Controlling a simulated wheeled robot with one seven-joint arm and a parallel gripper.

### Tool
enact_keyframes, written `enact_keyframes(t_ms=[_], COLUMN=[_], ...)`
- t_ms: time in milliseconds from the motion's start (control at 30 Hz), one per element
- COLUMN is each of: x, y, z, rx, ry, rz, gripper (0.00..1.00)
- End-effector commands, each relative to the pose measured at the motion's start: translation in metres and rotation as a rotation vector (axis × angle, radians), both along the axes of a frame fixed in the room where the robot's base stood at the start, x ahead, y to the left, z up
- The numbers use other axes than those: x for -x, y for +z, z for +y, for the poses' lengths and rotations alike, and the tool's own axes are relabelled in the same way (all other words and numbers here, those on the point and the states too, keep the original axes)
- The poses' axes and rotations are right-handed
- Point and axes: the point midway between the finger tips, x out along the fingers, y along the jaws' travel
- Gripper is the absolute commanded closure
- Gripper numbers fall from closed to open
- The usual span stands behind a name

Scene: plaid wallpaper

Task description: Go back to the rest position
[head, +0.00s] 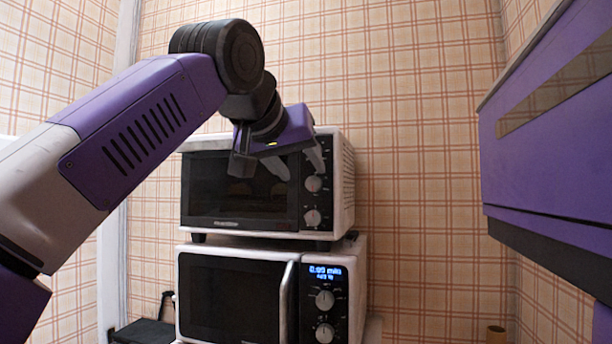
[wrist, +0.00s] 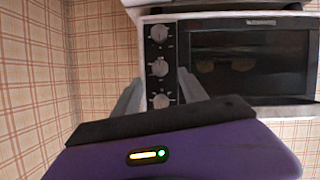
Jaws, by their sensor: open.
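My gripper (head: 297,163) is in front of the upper right part of the toaster oven (head: 347,185), near its knob panel. Its two grey fingers are apart with nothing between them. In the wrist view the gripper (wrist: 158,88) points at the column of knobs on the toaster oven (wrist: 250,22). The oven door is shut, and some rounded shapes show dimly behind its glass. I cannot tell whether a fingertip touches the oven front.
A microwave (head: 235,295) with a lit display stands under the toaster oven, its door shut. A purple cabinet (head: 560,170) juts in at the right. A dark object (head: 145,331) lies at the lower left, and a small brown cup (head: 496,334) at the lower right. Plaid walls surround the corner.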

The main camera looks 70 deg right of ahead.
Motion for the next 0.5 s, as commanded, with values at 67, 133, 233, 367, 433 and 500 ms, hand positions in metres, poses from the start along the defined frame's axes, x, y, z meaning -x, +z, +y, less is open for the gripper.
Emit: enact_keyframes(t_ms=[67, 133, 233, 367, 433, 500], x=[-0.0002, 0.0001, 0.0001, 0.0001, 0.0001, 0.0001], y=[0.0026, 0.0039, 0.0045, 0.0045, 0.0045, 0.0044], z=[0.0068, 0.0104, 0.0122, 0.0121, 0.012, 0.0119], rx=[0.0, -0.001, -0.001, -0.001, -0.001, -0.001], ry=[0.0, 0.0, 0.0, 0.0, 0.0, -0.001], rz=[0.0, 0.0, 0.001, 0.001, 0.001, 0.001], gripper=[0.5, 0.5, 0.5, 0.5, 0.5, 0.5])
